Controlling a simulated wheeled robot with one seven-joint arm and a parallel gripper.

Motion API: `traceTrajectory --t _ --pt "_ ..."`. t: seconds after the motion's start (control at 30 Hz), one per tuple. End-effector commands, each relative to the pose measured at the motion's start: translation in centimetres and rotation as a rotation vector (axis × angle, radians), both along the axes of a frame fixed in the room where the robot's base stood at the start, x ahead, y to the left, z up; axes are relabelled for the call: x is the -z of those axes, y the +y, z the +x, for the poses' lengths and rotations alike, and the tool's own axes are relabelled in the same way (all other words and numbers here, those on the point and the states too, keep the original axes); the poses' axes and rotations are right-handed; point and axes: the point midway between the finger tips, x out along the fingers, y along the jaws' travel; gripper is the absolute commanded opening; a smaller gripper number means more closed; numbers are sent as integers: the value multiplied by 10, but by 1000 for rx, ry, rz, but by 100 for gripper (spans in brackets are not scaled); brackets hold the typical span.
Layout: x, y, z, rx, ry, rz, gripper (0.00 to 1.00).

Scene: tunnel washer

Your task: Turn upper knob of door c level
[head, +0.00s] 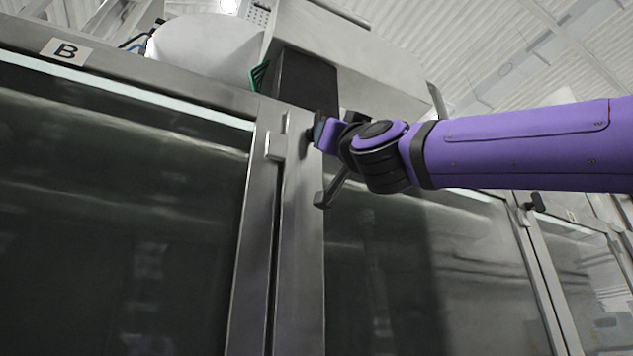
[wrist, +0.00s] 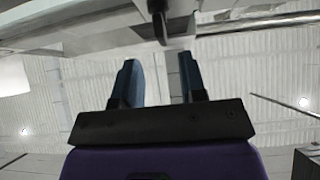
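The glazed door to the right of door B (head: 90,190) seems to be door C (head: 410,270); its label is not in view. In the head view, my gripper (head: 321,131) is at the upper left of this door, close to the steel post. A dark knob (wrist: 158,22) shows in the wrist view, just beyond my fingertips and roughly in line with the gap between them. My gripper (wrist: 159,62) is open and its gap is empty. In the head view the gripper and wrist largely hide the knob, so its angle is unclear.
A grey metal handle (head: 330,190) sticks out just below my wrist. A steel latch block (head: 276,146) sits on the post to the left. Another dark knob (head: 536,201) is on the door frame farther right. A large metal housing (head: 350,55) stands above the doors.

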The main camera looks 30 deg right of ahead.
Motion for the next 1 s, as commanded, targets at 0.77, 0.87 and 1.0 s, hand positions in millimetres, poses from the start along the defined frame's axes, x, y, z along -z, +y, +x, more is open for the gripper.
traceTrajectory --t 0.77,0.87,1.0 --pt "-60 0 61 -1 2 -1 38" --pt "-60 0 61 -1 2 -1 38" --pt "-60 0 61 -1 2 -1 22"
